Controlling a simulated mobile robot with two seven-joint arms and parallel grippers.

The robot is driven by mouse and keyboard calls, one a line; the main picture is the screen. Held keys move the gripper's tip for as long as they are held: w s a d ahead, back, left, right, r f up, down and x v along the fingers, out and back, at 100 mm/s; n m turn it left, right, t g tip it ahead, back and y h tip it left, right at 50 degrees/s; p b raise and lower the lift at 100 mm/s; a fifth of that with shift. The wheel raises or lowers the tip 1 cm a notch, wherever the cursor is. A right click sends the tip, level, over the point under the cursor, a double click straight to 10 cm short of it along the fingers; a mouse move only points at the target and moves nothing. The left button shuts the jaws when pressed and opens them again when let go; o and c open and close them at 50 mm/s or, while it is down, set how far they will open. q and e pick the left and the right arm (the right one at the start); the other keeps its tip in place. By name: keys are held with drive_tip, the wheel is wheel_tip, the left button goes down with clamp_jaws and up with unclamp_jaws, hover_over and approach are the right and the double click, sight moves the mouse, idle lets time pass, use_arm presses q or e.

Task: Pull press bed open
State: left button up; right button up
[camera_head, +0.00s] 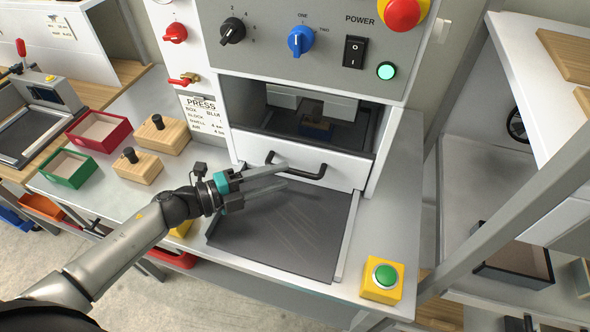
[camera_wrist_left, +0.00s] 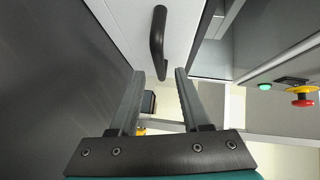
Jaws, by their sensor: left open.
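The press (camera_head: 225,95) is a white and grey machine with an opening under its control panel. A white front panel (camera_head: 335,172) with a black bar handle (camera_head: 297,165) closes the lower part of that opening. A flat dark plate (camera_head: 290,232) between light side rails lies in front of it; I cannot tell if it is part of the bed. My left gripper (camera_head: 284,177) is open and empty, its fingers pointing at the handle. In the left wrist view, the handle (camera_wrist_left: 158,42) lies just beyond the fingertips (camera_wrist_left: 160,73), roughly in line with the gap, apparently not gripped.
A yellow box with a green button (camera_head: 384,280) stands at the front right. Wooden blocks with black knobs (camera_head: 160,134) and red (camera_head: 99,130) and green (camera_head: 67,168) trays lie to the left. A grey frame post (camera_head: 500,215) rises on the right.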

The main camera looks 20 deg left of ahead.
sight(295, 170)
use_arm(q)
drive_tip(key=shift+x, duration=2.4)
drive_tip(key=shift+c, duration=0.4)
clamp_jaws()
